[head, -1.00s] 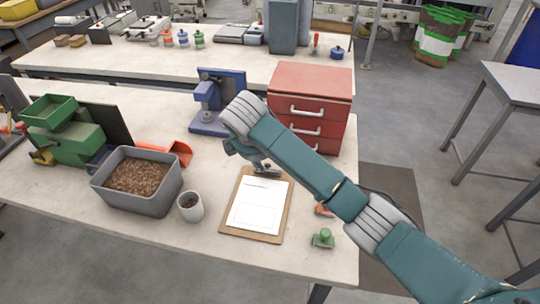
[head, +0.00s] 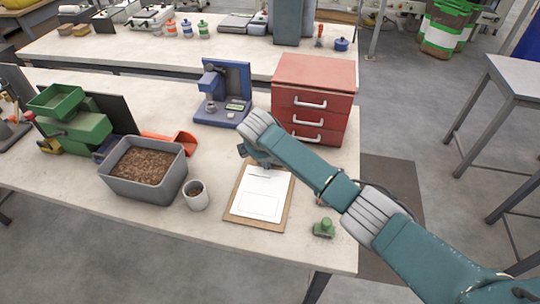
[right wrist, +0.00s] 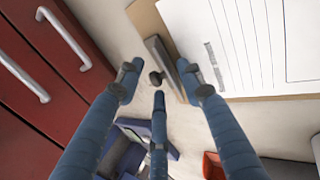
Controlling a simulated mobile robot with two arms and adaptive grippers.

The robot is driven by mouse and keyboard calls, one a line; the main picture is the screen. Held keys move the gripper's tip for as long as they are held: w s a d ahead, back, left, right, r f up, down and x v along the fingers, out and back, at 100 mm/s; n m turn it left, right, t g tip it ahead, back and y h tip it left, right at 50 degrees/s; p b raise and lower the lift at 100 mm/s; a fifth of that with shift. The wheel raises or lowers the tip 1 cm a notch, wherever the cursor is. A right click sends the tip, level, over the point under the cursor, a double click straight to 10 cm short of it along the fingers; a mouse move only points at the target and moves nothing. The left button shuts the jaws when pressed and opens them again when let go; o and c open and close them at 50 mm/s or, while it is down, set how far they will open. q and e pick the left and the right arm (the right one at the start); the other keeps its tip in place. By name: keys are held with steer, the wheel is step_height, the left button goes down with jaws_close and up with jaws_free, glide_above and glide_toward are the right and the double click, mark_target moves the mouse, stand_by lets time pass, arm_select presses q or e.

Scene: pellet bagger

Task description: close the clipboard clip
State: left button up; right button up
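The brown clipboard (head: 252,224) lies flat on the bench with a white printed sheet (head: 263,192) on it. My right gripper (head: 262,159) is over the clipboard's far end and hides the clip in the head view. My left gripper is not in view.
The red drawer cabinet (head: 315,78) stands just behind the right gripper, with the blue device (head: 222,92) to its left. A white cup (head: 196,198) and grey pellet bin (head: 143,195) are left of the clipboard. A green knobbed object (head: 324,228) is near the right front corner.

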jaws_close()
steer(key=shift+s+t+p, duration=0.35)
steer(key=shift+t+p, duration=0.15)
steer(key=shift+p, duration=0.2)
steer(key=shift+s+a+f+t+h, duration=0.2)
steer(key=shift+t+h, duration=0.1)
steer(key=shift+t, duration=0.2)
steer(key=shift+f+t, duration=0.15)
steer(key=shift+t, duration=0.25)
steer(key=shift+s+t+h, duration=0.1)
steer(key=shift+t+h, duration=0.2)
steer(key=shift+t+b, duration=0.3)
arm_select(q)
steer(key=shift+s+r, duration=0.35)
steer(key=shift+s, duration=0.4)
